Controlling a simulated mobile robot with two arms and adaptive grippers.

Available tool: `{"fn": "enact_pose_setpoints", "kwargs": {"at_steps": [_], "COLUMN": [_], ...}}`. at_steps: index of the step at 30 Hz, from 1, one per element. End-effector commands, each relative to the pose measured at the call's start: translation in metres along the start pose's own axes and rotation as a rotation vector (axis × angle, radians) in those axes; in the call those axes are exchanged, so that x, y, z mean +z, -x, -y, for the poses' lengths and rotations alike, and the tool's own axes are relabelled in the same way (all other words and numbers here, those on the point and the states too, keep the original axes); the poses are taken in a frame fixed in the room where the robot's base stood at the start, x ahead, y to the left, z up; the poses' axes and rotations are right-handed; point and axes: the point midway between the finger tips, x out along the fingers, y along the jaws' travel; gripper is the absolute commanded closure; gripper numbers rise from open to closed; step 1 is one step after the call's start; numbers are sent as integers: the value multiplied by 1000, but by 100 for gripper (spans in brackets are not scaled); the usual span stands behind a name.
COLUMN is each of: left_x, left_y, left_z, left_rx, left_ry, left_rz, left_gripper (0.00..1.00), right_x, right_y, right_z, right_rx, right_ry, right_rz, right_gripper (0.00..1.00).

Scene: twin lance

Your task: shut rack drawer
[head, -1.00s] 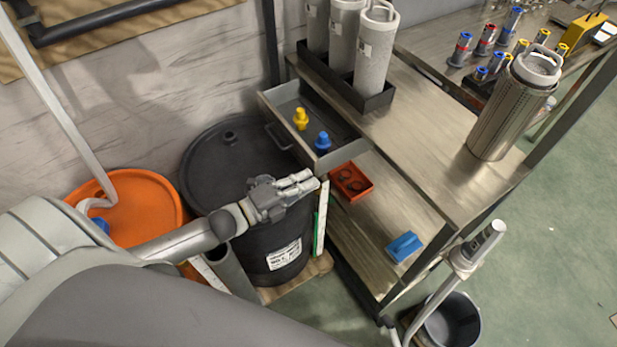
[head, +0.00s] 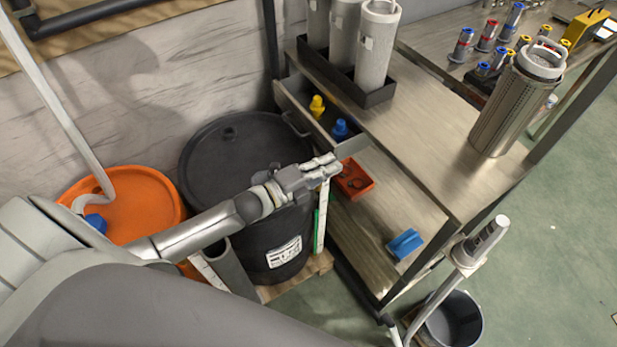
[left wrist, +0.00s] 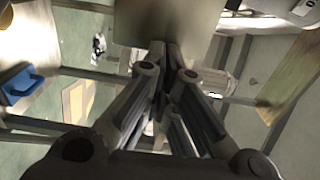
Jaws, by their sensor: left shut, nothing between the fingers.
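The grey rack drawer (head: 311,129) is under the top of the metal rack (head: 425,130). It is partly open, sticking out to the left, with a dark handle (head: 297,125) on its front. A yellow-topped piece (head: 317,106) and a blue-topped piece (head: 340,130) stand inside it. My left gripper (head: 332,166) is shut and empty at the near lower corner of the drawer front; I cannot tell whether it touches. In the left wrist view its shut fingers (left wrist: 168,55) reach toward a flat grey panel (left wrist: 165,22), apparently the drawer front. My right gripper is not in view.
A red tray (head: 352,180) and a blue block (head: 405,243) lie on the lower shelf. A black drum (head: 235,150) stands left of the drawer, beside an orange drum (head: 130,205). Grey cylinders (head: 378,50) and a perforated canister (head: 510,110) stand on the rack.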

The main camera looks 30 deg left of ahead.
Motion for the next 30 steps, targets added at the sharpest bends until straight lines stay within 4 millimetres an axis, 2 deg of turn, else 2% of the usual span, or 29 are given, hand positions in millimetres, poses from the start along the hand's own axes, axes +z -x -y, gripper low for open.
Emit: {"fn": "enact_pose_setpoints", "kwargs": {"at_steps": [1, 6, 13, 19, 30], "left_x": [0, 0, 0, 0, 0], "left_y": [-13, -48, -82, -95, -98], "left_z": [-2, -2, -2, -1, 2], "left_rx": [-5, -4, -2, 0, -4], "left_ry": [0, 0, -1, 0, 0], "left_rz": [0, 0, -1, 0, 1], "left_gripper": [100, 100, 100, 100, 100], "right_x": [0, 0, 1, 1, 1], "right_y": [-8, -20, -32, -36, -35], "right_z": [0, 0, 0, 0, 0], "right_rx": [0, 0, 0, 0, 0], "right_ry": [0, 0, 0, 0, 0], "right_rz": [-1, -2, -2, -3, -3], "right_gripper": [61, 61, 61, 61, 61]}}
